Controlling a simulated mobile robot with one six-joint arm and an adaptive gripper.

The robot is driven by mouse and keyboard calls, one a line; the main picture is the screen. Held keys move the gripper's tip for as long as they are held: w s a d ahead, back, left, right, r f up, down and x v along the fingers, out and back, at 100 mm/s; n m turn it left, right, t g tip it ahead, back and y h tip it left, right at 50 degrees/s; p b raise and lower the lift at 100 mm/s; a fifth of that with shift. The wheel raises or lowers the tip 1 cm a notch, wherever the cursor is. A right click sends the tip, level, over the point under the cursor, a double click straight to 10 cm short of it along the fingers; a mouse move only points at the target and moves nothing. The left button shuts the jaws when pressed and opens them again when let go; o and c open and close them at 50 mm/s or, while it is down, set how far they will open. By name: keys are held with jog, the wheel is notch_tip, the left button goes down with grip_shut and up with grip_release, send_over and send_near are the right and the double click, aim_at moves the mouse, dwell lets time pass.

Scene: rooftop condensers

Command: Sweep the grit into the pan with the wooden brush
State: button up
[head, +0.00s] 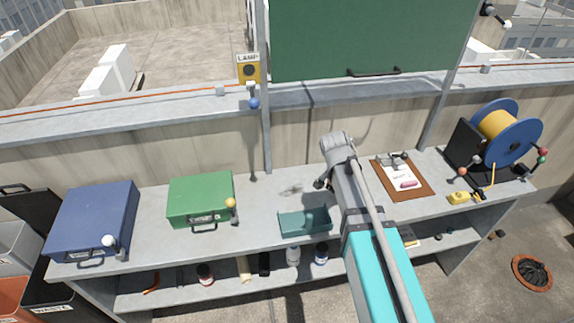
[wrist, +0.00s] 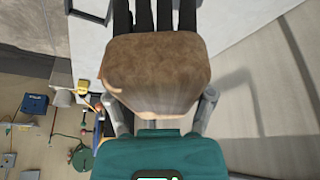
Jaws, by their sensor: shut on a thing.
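My gripper (wrist: 160,100) is shut on the wooden brush (wrist: 156,62), a brown block with rounded corners that fills the middle of the wrist view between the two grey fingers. In the head view my arm hides the gripper and brush. The grit (head: 291,189) is a small dark patch on the grey bench top, left of my arm's end. The teal pan (head: 305,223) lies in front of it, near the bench's front edge and just left of my arm.
A green case (head: 200,199) and a blue case (head: 93,222) stand to the left on the bench (head: 262,238). A clipboard (head: 402,178) and a cable reel (head: 497,137) are to the right. A concrete wall (head: 200,150) runs behind. Several small items lie on the lower shelf.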

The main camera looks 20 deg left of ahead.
jog(key=w+a+f+n+y+b, duration=0.2)
jog(key=a+n, duration=0.3)
jog(key=a, duration=0.5)
jog(key=w+a+f+n+y+b, duration=0.2)
jog(key=a+n, duration=0.4)
jog(key=a, duration=0.5)
jog(key=shift+w+f+n, duration=0.3)
jog(key=shift+w, duration=0.05)
jog(key=shift+f, duration=0.15)
